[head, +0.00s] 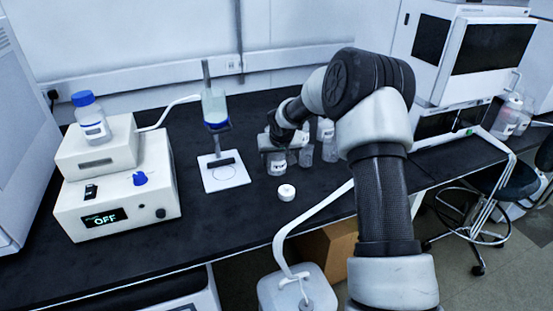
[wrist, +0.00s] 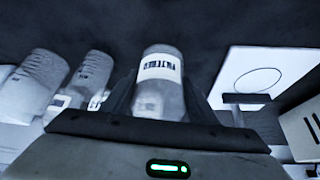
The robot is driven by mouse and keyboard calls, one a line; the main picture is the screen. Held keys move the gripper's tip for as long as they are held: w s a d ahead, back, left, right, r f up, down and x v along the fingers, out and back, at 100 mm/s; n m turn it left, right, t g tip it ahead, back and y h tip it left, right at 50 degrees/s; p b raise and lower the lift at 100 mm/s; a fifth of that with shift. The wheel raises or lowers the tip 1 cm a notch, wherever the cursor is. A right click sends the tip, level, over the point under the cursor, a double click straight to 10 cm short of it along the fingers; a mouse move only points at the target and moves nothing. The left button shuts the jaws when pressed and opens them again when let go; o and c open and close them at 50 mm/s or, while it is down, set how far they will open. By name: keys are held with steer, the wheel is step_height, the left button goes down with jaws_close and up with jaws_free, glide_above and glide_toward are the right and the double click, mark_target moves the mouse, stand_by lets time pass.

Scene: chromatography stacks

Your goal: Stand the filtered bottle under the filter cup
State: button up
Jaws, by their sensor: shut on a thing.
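My gripper (head: 283,143) is shut on a clear bottle (head: 276,164) with a white label. In the wrist view the bottle (wrist: 160,68) stands between the two fingers, and its label appears to read "FILTERED", upside down. I cannot tell whether its base touches the bench. The filter cup (head: 214,106) is a clear cup with a blue lower rim, held on a grey stand to the left of my gripper. Below it lies the stand's white base plate (head: 213,185) with a circle outline and nothing standing in it. The plate also shows at right in the wrist view (wrist: 240,62).
Several other bottles (head: 329,151) stand close to the right of the held one. A white cap (head: 286,192) lies in front of it. A pump unit (head: 150,200), display reading OFF, sits at left, with a blue-capped bottle (head: 92,118) on top. The bench before the plate is clear.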

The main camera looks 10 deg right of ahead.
step_height(320, 180, up, 9)
steer(key=shift+f+p, duration=0.1)
steer(key=shift+p, duration=0.9)
steer(key=shift+v, duration=1.2)
steer(key=s+r, duration=0.3)
steer(key=s, duration=2.1)
step_height(320, 180, up, 13)
steer(key=w+p, duration=0.2)
steer(key=p, duration=1.6)
steer(key=s+f, duration=0.5)
steer(key=w+f+b, duration=0.4)
steer(key=w+b, duration=0.2)
steer(key=w, duration=0.3)
steer(key=w+f+b, duration=0.4)
steer(key=w+b, duration=0.1)
steer(key=w, duration=0.4)
steer(key=w+f+b, duration=0.4)
steer(key=w+b, duration=0.2)
steer(key=w, duration=0.3)
steer(key=shift+w+a+f+b, duration=0.1)
steer(key=shift+w+a+b, duration=0.1)
steer(key=shift+b, duration=0.1)
steer(key=shift+w+d, duration=0.2)
steer(key=shift+w, duration=0.25)
